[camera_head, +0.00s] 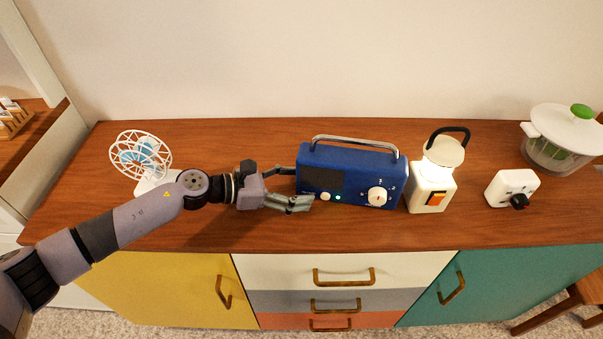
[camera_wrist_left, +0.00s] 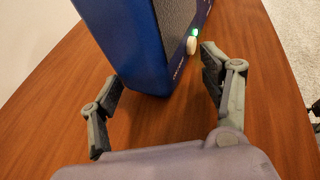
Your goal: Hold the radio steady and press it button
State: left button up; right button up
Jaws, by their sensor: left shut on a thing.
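The blue radio (camera_head: 385,163) stands upright on the wooden cabinet top, with a silver handle, a dark speaker panel and a white dial (camera_head: 377,197). A small white button (camera_head: 325,196) sits low on its front, beside a lit green light (camera_head: 338,197). My left gripper (camera_head: 303,187) is shut on the radio's left end, one finger behind and one in front. In the left wrist view the fingers (camera_wrist_left: 160,85) straddle the blue end of the radio (camera_wrist_left: 130,40). The front fingertip is close to the white button (camera_wrist_left: 191,45); contact cannot be told.
A white fan (camera_head: 141,155) stands left, behind my left arm. A lit lantern (camera_head: 432,190) is close to the radio's right. Further right are a white cube with a black knob (camera_head: 512,188) and a lidded container (camera_head: 560,140). The counter before the radio (camera_head: 370,230) is clear.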

pick_arm(q)
jog(key=c, duration=1.5)
grip_shut()
grip_release()
jog(key=o, duration=1.5)
